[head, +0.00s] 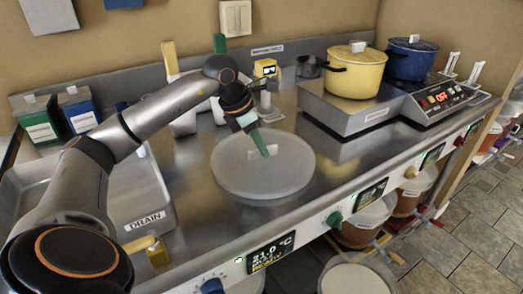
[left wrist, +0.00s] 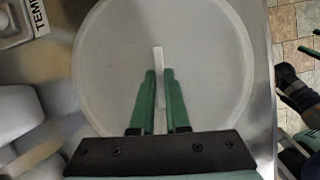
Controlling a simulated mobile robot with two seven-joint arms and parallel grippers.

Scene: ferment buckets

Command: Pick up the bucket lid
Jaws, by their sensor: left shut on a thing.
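The bucket lid (head: 235,176) is a round, whitish disc on or just above the steel counter; I cannot tell if it touches. A small white upright grip (head: 266,151) stands at its middle. My left gripper (head: 263,151) comes down over the lid with green fingers. In the left wrist view the left gripper (left wrist: 159,78) has its two fingers on either side of the white grip (left wrist: 158,60), shut on it. The lid (left wrist: 215,55) fills the middle of that view. My right gripper is not in view.
A yellow pot (head: 355,76) and a blue pot (head: 411,60) stand on burners at the back right. A sink (head: 150,215) marked DRAIN is at left. Lidded buckets (head: 362,228) stand below the counter. The counter right of the lid is fairly clear.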

